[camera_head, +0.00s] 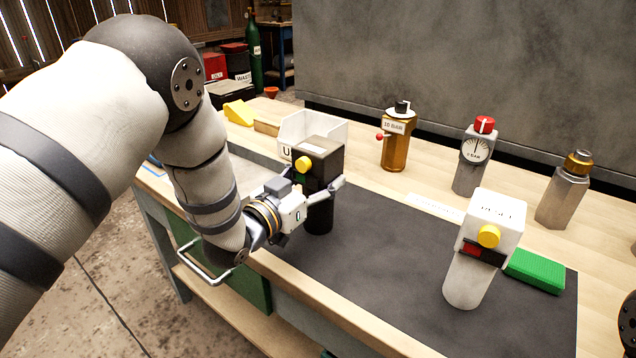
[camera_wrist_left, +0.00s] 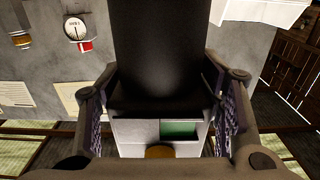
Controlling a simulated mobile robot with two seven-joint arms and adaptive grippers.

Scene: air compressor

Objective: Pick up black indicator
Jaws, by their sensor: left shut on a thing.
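The black indicator (camera_head: 322,157) stands upright at the left end of the dark mat, with a blocky head, a yellow knob, a green window and a black cylindrical lower body. My left gripper (camera_head: 322,197) has its fingers on either side of the indicator and is shut on it. In the left wrist view the black body (camera_wrist_left: 160,50) fills the space between the fingers (camera_wrist_left: 165,115), with the green window and yellow knob below it. I cannot tell whether its base touches the mat. My right gripper is not in view.
A white indicator (camera_head: 490,228) with a yellow knob and red window stands on the mat (camera_head: 390,265), beside a green block (camera_head: 535,271). Behind are a brass regulator (camera_head: 398,145), a gauge (camera_head: 474,160) and a metal fitting (camera_head: 563,198). A white bin (camera_head: 335,127) stands just behind the black indicator.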

